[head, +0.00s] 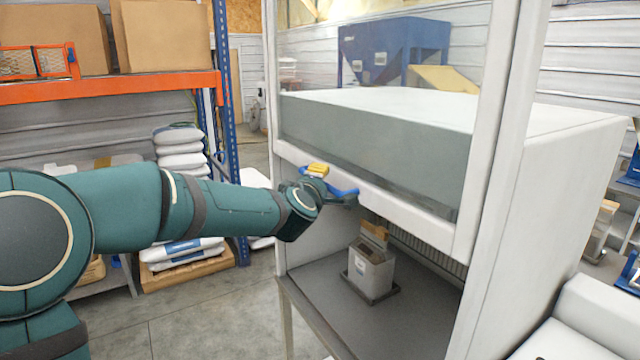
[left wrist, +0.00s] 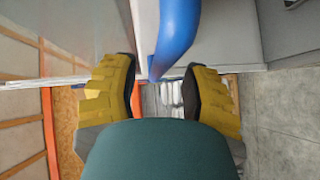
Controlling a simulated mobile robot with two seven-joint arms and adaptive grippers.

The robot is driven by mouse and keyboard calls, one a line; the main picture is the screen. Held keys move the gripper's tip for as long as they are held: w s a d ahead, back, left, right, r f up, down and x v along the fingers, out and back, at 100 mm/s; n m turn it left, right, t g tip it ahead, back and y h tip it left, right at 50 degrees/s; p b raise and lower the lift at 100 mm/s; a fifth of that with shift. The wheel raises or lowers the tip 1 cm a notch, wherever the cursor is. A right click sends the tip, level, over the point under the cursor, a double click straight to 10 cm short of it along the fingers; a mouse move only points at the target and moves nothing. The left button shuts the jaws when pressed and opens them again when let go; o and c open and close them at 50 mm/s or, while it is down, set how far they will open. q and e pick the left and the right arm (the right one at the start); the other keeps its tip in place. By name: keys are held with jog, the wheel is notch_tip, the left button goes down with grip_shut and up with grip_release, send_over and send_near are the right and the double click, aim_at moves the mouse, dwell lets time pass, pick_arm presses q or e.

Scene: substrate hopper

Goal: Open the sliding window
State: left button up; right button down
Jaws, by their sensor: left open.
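The sliding window (head: 420,216) is a clear pane with a white bottom rail on the front of a white cabinet. Its rail stands well above the cabinet floor, leaving an opening below. A blue curved handle (head: 345,193) sits on the rail. My left gripper (head: 322,180) is at the handle, its yellow fingers partly hidden by my wrist. In the left wrist view the left gripper (left wrist: 160,85) is open, with the blue handle (left wrist: 177,35) reaching down between its fingers. I cannot tell whether either finger touches it. My right gripper is not in view.
A grey container (head: 370,270) with a wooden-handled item stands on the cabinet floor beneath the window. An orange and blue shelf rack (head: 150,84) with boxes and stacked sacks (head: 181,160) stands at left. The concrete floor between is clear.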

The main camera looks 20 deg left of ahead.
pick_arm(q)
jog(key=s+d+r, duration=0.1)
jog(key=s, duration=0.8)
jog(key=shift+s+d+r, duration=0.2)
jog(key=shift+s, duration=0.15)
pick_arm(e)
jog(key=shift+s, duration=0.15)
